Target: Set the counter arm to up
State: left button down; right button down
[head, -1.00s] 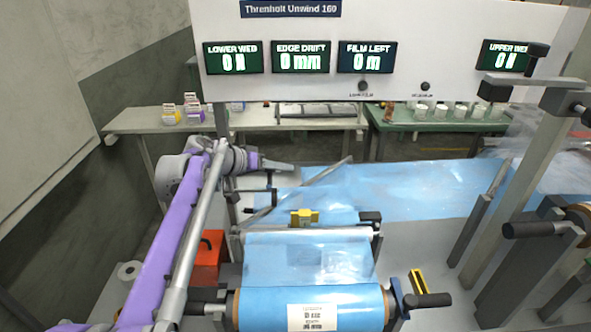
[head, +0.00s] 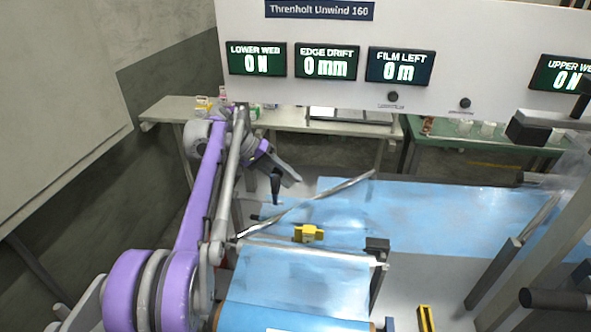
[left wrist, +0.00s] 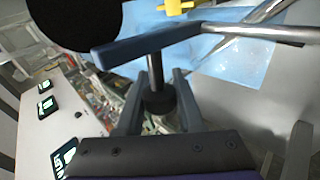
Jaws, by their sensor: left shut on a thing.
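My left gripper (head: 284,170) is beyond the film roll, at the left of the blue film in the head view. In the left wrist view its jaws (left wrist: 157,98) are shut on a black knob (left wrist: 158,105) on a short metal post. The post joins a dark blue bar (left wrist: 148,45); I cannot tell for certain that this is the counter arm. In the head view a black upright handle (head: 275,188) shows just below the gripper. The jaw contact is too small to see there. My right gripper is not in view.
Blue film (head: 430,210) runs across the machine, with a yellow block (head: 308,233) above the roller (head: 320,254). A slanted metal bar (head: 320,200) lies close beside the gripper. The display panel (head: 480,50) stands behind. Upright posts (head: 510,260) crowd the right.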

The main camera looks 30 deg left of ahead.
pick_arm(q)
jog(key=shift+w+a+f+n+g+h+p, duration=0.1)
jog(key=shift+w+f+n+g+h+p, duration=0.35)
jog(key=shift+g, duration=0.65)
jog(key=shift+f, duration=0.25)
jog(key=c, duration=0.5)
grip_release()
jog(key=p+v, duration=0.2)
jog(key=v, duration=0.9)
jog(key=shift+p, duration=0.4)
